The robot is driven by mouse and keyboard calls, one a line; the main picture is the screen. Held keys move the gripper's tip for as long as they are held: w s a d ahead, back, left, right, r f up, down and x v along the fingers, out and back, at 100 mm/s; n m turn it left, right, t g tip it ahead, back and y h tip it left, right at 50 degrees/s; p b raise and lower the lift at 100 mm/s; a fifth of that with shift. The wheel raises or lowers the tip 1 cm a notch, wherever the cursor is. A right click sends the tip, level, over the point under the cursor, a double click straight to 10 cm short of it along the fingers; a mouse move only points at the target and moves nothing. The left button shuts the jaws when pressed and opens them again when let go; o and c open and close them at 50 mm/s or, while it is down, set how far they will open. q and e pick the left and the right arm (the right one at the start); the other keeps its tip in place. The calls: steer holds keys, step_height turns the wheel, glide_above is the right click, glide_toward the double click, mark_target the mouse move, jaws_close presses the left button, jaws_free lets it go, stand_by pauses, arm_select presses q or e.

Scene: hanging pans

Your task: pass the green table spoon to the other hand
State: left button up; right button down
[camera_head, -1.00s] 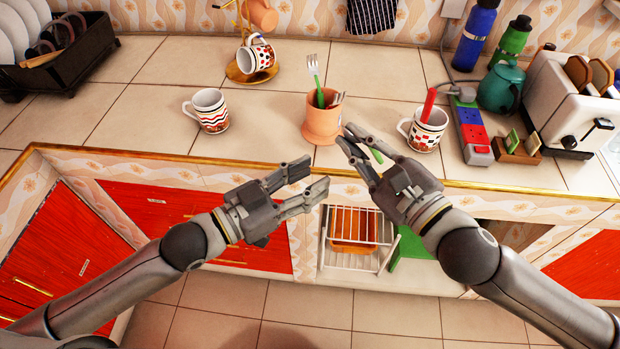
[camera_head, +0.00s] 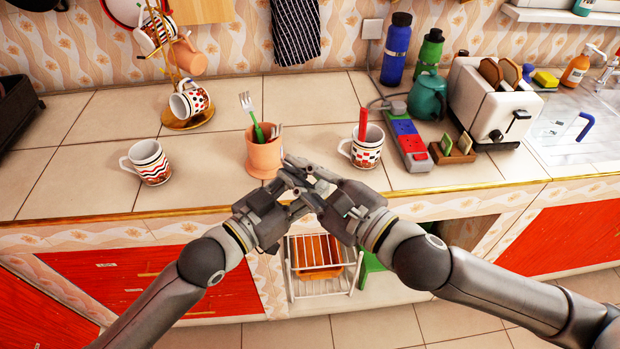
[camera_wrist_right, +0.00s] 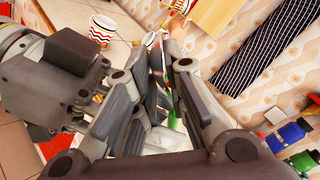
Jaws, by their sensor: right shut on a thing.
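My right gripper (camera_head: 294,171) is shut on the green table spoon (camera_wrist_right: 173,121), of which only a small green part shows between the fingers in the right wrist view. My left gripper (camera_head: 290,200) has its fingers right up against the right one's, in front of the counter edge. In the right wrist view my left gripper (camera_wrist_right: 125,100) comes in from the left, its fingers overlapping the right fingers. The overlap hides whether the left jaws are open or shut, and most of the spoon.
A terracotta pot (camera_head: 263,155) with a green-handled fork stands just behind the grippers. A patterned mug (camera_head: 366,150) with a red handle in it is to the right, another mug (camera_head: 150,164) to the left. The power strip (camera_head: 408,143) and toaster (camera_head: 490,100) stand further right.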

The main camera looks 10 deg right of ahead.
arm_select(q)
steer(key=shift+w+d, duration=0.3)
steer(key=shift+d, duration=0.05)
jaws_close()
arm_select(e)
steer(key=c, duration=1.4)
jaws_free()
arm_select(q)
steer(key=shift+r, duration=0.1)
